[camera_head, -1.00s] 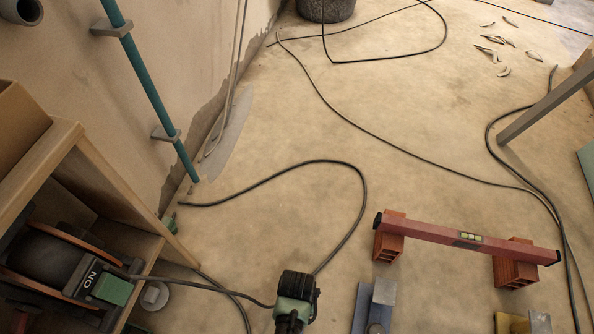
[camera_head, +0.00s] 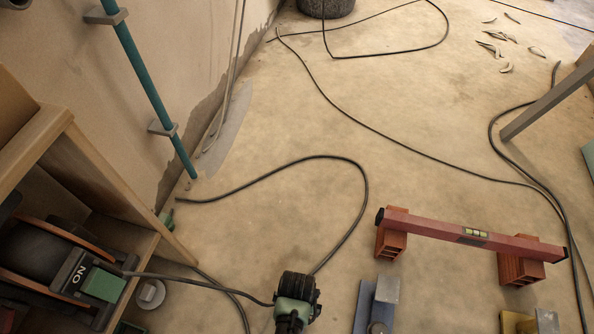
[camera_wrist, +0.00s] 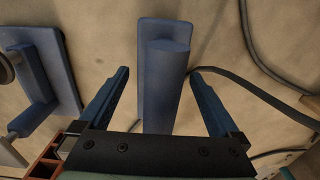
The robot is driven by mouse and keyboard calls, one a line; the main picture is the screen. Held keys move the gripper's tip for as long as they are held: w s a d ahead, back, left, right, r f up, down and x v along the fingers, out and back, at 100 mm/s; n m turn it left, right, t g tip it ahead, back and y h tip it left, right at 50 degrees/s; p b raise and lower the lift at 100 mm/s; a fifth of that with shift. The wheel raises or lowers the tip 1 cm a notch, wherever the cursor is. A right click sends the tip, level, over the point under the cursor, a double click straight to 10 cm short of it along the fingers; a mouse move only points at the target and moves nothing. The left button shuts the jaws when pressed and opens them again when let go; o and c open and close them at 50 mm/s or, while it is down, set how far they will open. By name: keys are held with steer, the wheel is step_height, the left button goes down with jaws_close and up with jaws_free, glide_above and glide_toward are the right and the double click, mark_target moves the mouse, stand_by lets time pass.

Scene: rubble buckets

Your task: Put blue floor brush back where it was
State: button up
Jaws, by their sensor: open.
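In the wrist view my gripper (camera_wrist: 159,75) is open, with one blue finger on each side of a blue piece (camera_wrist: 165,62). This piece has a flat base and a thick raised bar, and fits the blue floor brush, though I see no bristles. Gaps show between it and both fingertips; its near end is hidden behind the gripper's black body. A second blue piece (camera_wrist: 62,70), a flat plate with a handle, lies to the left. In the head view a blue plate with a grey-blue block (camera_head: 385,290) lies at the bottom edge. My gripper does not clearly show there.
A red spirit level (camera_head: 470,236) rests on two bricks. A black and green tool (camera_head: 297,292) stands at bottom centre. Black cables (camera_head: 362,190) loop over the floor. A wooden shelf (camera_head: 120,185) with a cable reel (camera_head: 38,258) is at left.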

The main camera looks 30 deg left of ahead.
step_height(320, 180, up, 12)
steer(key=p, duration=0.9)
steer(key=shift+r, duration=0.15)
